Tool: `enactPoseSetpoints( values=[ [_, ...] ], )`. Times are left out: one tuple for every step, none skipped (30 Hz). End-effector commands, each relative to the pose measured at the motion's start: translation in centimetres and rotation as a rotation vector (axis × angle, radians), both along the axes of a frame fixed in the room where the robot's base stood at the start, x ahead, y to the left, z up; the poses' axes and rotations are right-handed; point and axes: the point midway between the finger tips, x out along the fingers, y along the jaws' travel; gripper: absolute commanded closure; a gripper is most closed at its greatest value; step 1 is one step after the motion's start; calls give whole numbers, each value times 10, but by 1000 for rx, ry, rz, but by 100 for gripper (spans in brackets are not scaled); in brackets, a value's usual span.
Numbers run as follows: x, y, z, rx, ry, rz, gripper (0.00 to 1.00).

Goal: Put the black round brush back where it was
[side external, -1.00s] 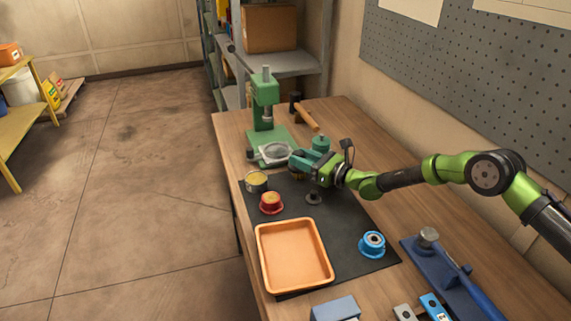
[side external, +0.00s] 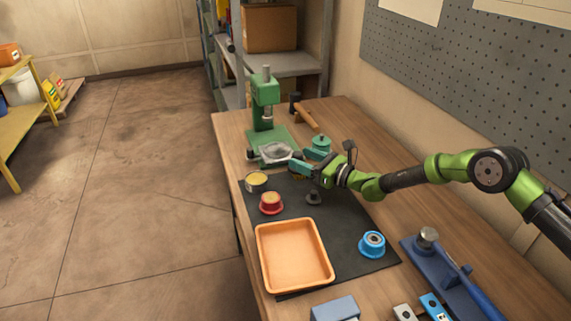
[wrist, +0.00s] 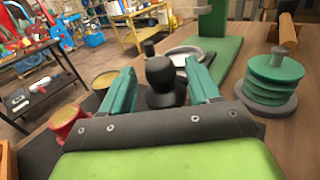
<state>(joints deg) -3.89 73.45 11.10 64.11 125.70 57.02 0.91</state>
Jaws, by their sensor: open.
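The black round brush (wrist: 162,76) shows in the wrist view as a round black knob on a wider dark body. It stands between the two teal fingers of my gripper (wrist: 162,88), with a gap visible on each side. In the side view my gripper (side external: 301,163) is low at the far end of the black mat (side external: 340,232), near the green press. Its fingers hide most of the brush there; only a little yellowish-brown shows beneath them. My gripper is open. Whether the brush base touches the surface is hard to see.
The green press (side external: 265,110) with a grey dish (side external: 274,152) is just beyond. Stacked green discs (side external: 321,146) stand close to my gripper. A yellow-topped can (side external: 256,181), red pot (side external: 271,203), small dark knobbed piece (side external: 314,198), orange tray (side external: 293,255) and blue ring piece (side external: 372,243) stand nearer.

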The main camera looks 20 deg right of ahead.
Motion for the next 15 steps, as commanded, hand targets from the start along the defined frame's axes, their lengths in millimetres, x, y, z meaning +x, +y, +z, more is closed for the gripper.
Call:
enactPoseSetpoints(
  values=[
    [-4,-5,1,1,1,-2,39],
    [-7,-7,1,1,1,-2,39],
    [-12,-11,1,1,2,-2,39],
    [-16,-13,1,1,2,-2,39],
    [-21,-16,1,0,3,-3,39],
    [-26,-21,1,0,2,-3,39],
    [-31,-24,1,1,2,-2,39],
    [-36,-27,1,0,2,-2,39],
    [-42,-32,1,0,1,-3,39],
    [-46,-35,1,1,2,-4,39],
    [-51,-38,1,0,2,-3,39],
    [-57,-42,1,1,2,-2,39],
    [-61,-46,1,-1,1,-2,39],
    [-65,-49,1,1,2,-3,39],
    [-70,-52,1,1,1,-3,39]
  ],
)
